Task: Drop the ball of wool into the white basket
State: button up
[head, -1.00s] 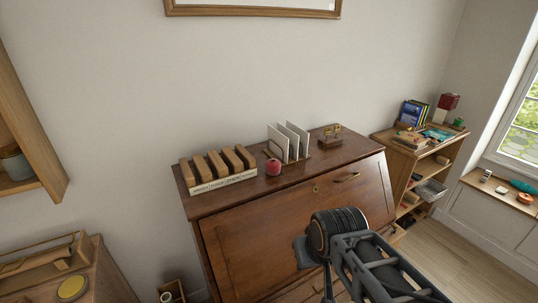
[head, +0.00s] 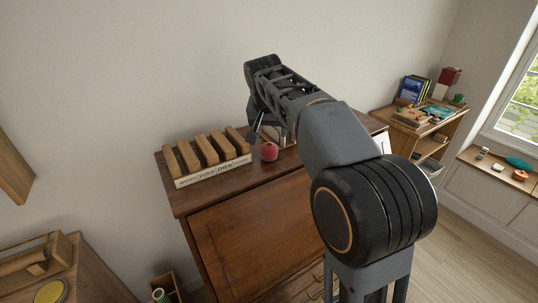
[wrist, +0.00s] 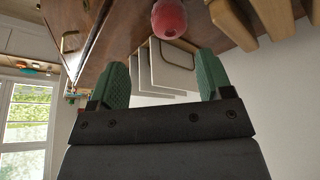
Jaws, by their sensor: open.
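The red ball of wool (head: 269,152) sits on top of the brown wooden desk (head: 220,192), just right of a slotted wooden rack. It also shows at the top edge of the wrist view (wrist: 169,18), slightly cut off. My gripper (head: 258,131) is above and just behind the ball, partly hidden by my arm. In the wrist view its two green fingers (wrist: 163,77) are spread apart with nothing between them, and the ball lies beyond their tips, apart from them. I cannot make out the white basket with certainty.
The wooden rack (head: 210,153) stands close left of the ball. White upright cards (wrist: 165,65) stand close behind the gripper's fingers in the wrist view. A low shelf (head: 410,122) with books stands at the right. My arm hides the desk's right part.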

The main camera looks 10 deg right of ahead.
aim_at(269, 145)
jog(key=shift+m, duration=0.4)
jog(key=w+f, duration=0.3)
jog(key=f, duration=0.1)
jog(key=w+f, duration=0.2)
jog(key=shift+w+d+f, duration=0.3)
jog(key=shift+d+f, duration=0.05)
jog(key=shift+f, duration=0.05)
jog(key=shift+p+x, duration=0.6)
jog(key=shift+x, duration=2.6)
jog(key=shift+s+d, duration=0.1)
jog(key=shift+d, duration=0.05)
jog(key=shift+c, duration=0.3)
jog(key=c, duration=0.7)
jog(key=shift+o, duration=0.2)
